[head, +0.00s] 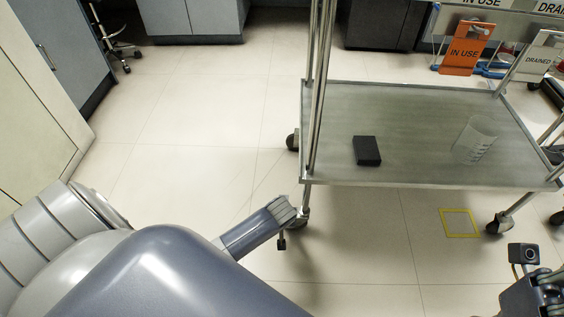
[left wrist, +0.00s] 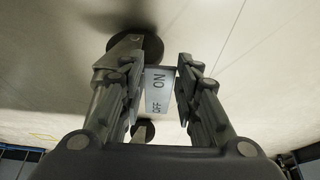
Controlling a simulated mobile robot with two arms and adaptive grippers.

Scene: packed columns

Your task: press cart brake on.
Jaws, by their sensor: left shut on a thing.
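The steel cart (head: 345,182) stands on the floor at the right of the head view. My left gripper (head: 288,212) is low at its near left leg, beside the front left caster (head: 302,219). In the left wrist view my left gripper (left wrist: 158,75) has its fingers on either side of a white plate (left wrist: 157,92) marked ON and OFF, and is shut on it. The black caster wheel (left wrist: 140,47) shows just beyond the fingers. Which way the brake is set cannot be told. My right gripper (head: 537,293) is partly in view at the lower right; its fingers cannot be made out.
A black block (head: 367,151) and a clear beaker (head: 475,140) stand on the cart's lower shelf. An orange IN USE tag (head: 464,48) hangs above. A yellow square (head: 460,223) marks the floor. Cabinets (head: 35,110) line the left; open floor lies between.

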